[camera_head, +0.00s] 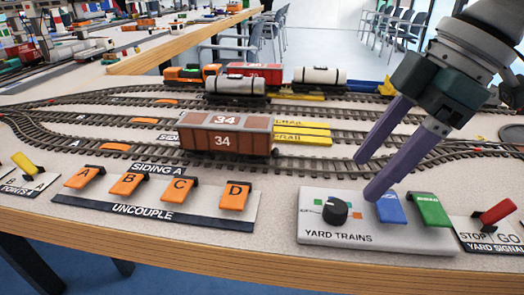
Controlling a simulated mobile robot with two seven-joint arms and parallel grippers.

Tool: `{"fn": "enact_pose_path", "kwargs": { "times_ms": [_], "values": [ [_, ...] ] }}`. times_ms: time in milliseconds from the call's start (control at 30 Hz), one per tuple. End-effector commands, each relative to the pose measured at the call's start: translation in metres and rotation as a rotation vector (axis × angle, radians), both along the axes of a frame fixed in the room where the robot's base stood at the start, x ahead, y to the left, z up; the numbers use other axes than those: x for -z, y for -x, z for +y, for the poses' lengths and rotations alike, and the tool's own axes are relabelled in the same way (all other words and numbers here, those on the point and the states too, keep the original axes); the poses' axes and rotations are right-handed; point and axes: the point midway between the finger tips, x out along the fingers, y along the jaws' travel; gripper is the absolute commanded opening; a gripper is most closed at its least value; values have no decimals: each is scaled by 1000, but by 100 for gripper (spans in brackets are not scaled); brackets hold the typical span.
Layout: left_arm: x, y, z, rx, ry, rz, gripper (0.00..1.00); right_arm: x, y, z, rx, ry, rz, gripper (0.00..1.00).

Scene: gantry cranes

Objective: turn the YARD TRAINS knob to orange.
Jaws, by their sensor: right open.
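The YARD TRAINS knob (335,211) is a round black dial on a light grey control panel (325,238) at the front edge of the table. The knob's pointer is too small to read with certainty. My right gripper (369,177) comes in from the upper right with its two purple fingers apart and empty. Its fingertips are above and to the right of the knob, apart from it. My left gripper is not in view.
A blue lever (390,209) and a green lever (431,210) stand right of the knob, close to the nearer finger. A red lever (497,212) is farther right. Orange uncouple levers (180,190) sit left. A brown wagon (225,138) stands on the tracks behind.

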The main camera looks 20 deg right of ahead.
Motion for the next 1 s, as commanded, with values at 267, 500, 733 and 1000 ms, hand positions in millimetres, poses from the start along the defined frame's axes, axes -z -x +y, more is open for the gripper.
{"fn": "enact_pose_path", "kwargs": {
  "times_ms": [267, 500, 733, 1000],
  "values": [
    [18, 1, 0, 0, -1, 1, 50, 50, -10, 17, 1, -2, 0, 71],
    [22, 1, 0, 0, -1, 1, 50, 64, -14, 22, 1, 1, -2, 71],
    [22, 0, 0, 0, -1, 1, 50, 64, -14, 22, 0, 2, -1, 71],
    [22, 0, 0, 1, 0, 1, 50, 64, -14, 22, 1, 2, -1, 40]
  ]
}}
